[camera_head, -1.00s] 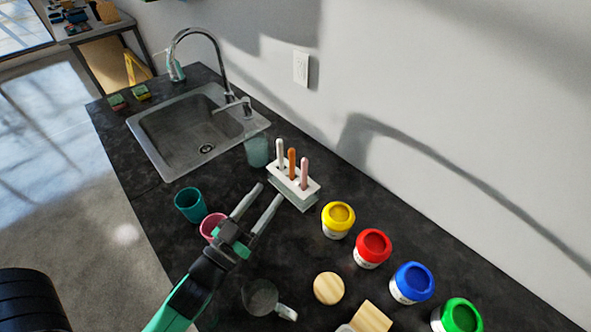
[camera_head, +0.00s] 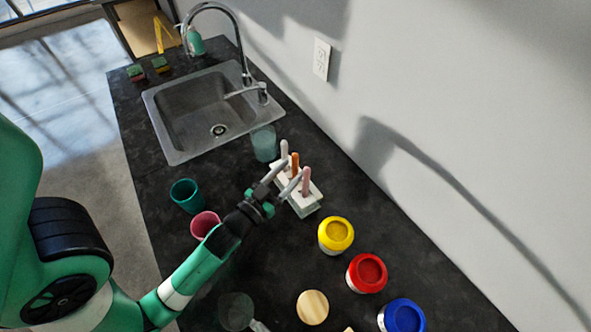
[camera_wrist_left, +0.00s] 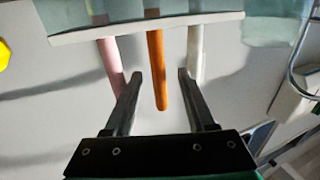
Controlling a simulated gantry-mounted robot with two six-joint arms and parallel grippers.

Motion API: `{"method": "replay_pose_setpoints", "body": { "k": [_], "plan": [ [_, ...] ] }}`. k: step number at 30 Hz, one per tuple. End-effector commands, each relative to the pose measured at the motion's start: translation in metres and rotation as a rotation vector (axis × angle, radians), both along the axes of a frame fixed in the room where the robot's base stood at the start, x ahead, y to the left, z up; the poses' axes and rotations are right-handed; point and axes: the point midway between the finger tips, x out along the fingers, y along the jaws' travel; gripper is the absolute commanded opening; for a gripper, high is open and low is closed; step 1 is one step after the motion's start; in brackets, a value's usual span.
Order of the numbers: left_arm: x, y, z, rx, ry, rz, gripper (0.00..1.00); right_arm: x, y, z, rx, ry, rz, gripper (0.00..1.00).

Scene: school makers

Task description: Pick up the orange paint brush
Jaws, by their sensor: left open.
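The orange paint brush (camera_head: 295,165) stands upright in a white holder (camera_head: 307,203), between a white brush (camera_head: 284,149) and a pink brush (camera_head: 306,181). My left gripper (camera_head: 284,178) is open at the holder's near side, its fingers pointing toward the brushes. In the left wrist view the orange brush's handle (camera_wrist_left: 156,70) lies between the two open fingers (camera_wrist_left: 156,78), with a gap on each side. The pink brush (camera_wrist_left: 110,60) and white brush (camera_wrist_left: 195,52) are to either side of it there. My right gripper is not in view.
A glass (camera_head: 264,143) stands just behind the holder. A teal cup (camera_head: 187,195) and a pink cup (camera_head: 204,224) are left of my left gripper. Yellow (camera_head: 336,235), red (camera_head: 367,273) and blue (camera_head: 402,316) paint jars stand to the right. The sink (camera_head: 205,117) is farther back.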

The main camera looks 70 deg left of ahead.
Motion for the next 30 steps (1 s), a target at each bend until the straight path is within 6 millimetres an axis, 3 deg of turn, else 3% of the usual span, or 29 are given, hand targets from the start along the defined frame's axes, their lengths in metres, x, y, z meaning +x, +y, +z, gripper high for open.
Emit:
{"method": "replay_pose_setpoints", "body": {
  "k": [4,12,20,27,30],
  "plan": [
    [0.005,0.003,-0.002,0.001,-0.001,0.0,0.56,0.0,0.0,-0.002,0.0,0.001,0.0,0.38],
    [0.042,0.024,-0.004,0.002,-0.001,0.0,0.56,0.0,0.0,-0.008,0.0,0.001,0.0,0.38],
    [0.045,0.026,-0.004,-0.001,0.001,0.0,0.56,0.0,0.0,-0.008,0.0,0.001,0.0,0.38],
    [0.045,0.026,-0.004,-0.001,0.001,0.0,0.13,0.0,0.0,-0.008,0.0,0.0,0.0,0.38],
    [0.045,0.026,-0.004,-0.001,0.001,0.0,0.0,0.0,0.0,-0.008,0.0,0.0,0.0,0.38]
  ]
}}
